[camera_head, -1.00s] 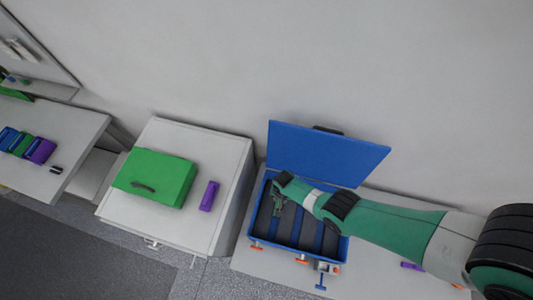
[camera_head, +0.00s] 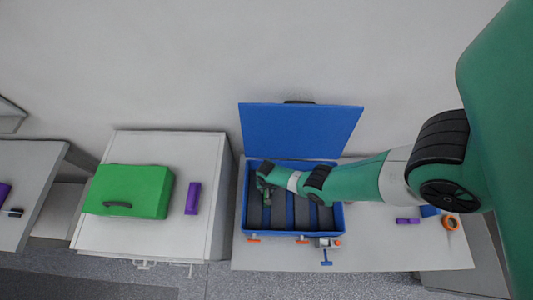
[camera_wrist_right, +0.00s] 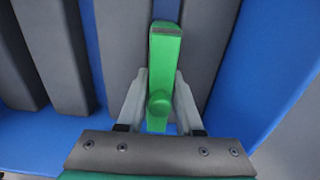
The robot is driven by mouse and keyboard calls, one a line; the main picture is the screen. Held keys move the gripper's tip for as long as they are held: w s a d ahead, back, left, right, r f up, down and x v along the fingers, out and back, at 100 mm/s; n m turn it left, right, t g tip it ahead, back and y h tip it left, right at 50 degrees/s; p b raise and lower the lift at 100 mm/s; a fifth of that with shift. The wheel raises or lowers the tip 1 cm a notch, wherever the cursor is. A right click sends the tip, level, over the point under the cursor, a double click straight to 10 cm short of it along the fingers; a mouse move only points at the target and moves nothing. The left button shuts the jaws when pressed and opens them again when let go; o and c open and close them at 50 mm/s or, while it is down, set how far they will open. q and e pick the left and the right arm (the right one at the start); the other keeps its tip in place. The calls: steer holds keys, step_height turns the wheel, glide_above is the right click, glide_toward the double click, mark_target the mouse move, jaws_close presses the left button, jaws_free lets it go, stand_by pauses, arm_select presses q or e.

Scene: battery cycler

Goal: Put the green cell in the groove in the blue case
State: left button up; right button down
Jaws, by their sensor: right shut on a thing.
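The blue case (camera_head: 247,218) stands open on the right-hand table, with its lid (camera_head: 300,130) up at the back. It has several dark grey strips (camera_head: 277,211) with blue between them. My right gripper (camera_head: 263,190) is down at the left part of the case. In the right wrist view my right gripper (camera_wrist_right: 160,100) is shut on the green cell (camera_wrist_right: 163,62), its fingers on either side. The cell points away from the gripper over the dark grey and blue interior. I cannot tell whether it touches the bottom. My left gripper is not in view.
A green case (camera_head: 130,192) and a purple block (camera_head: 193,198) sit on the white cabinet to the left. Another purple piece (camera_head: 407,221) and an orange ring (camera_head: 450,223) lie right of the blue case. Orange latches (camera_head: 302,240) stick out in front.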

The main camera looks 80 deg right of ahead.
steer(key=shift+w, duration=0.1)
steer(key=shift+f, duration=0.15)
steer(key=c, duration=0.6)
jaws_free()
steer(key=shift+o, duration=0.2)
